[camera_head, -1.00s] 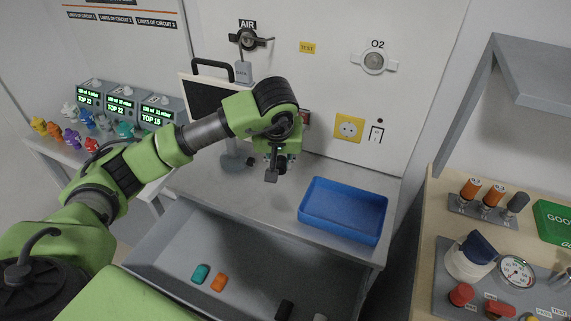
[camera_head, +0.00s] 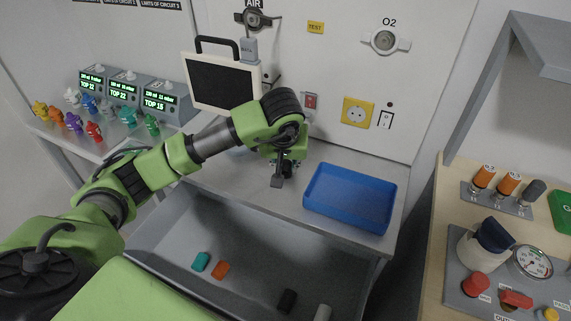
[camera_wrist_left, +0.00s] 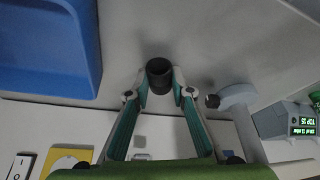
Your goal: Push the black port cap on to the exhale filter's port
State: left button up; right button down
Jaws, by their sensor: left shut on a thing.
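The black port cap (camera_wrist_left: 159,75) is a short dark cylinder with its hollow end showing in the left wrist view. My left gripper (camera_wrist_left: 159,80) is shut on it, with a fingertip on each side. In the head view my left gripper (camera_head: 280,172) hangs above the grey counter, left of the blue tray; the cap is hard to make out there. A pale grey rounded fitting with a dark round end (camera_wrist_left: 235,97), which looks like the exhale filter and its port, stands beside the cap in the wrist view, apart from it. In the head view my arm mostly hides this fitting. My right gripper is out of view.
A blue tray (camera_head: 348,198) stands on the counter (camera_head: 325,155). Below, an open grey drawer (camera_head: 180,225) holds teal (camera_head: 201,262), orange (camera_head: 220,270), black (camera_head: 287,301) and pale (camera_head: 322,313) pieces. A screen (camera_head: 222,82) stands behind my arm.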

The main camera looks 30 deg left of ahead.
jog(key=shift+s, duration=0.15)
pick_arm(q)
jog(key=o, duration=0.9)
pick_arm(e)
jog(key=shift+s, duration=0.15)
pick_arm(q)
jog(key=shift+o, duration=0.2)
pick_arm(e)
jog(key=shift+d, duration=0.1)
pick_arm(q)
jog(key=w+p+v, duration=0.1)
jog(key=p+v, duration=0.1)
jog(key=v, duration=0.7)
jog(key=w+a+r+p+v, duration=0.1)
jog(key=p+v, duration=0.2)
jog(key=v, duration=0.7)
jog(key=shift+w+r, duration=0.25)
jog(key=shift+r, duration=0.05)
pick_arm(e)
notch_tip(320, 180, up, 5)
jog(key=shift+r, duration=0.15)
pick_arm(q)
jog(key=shift+f, duration=0.1)
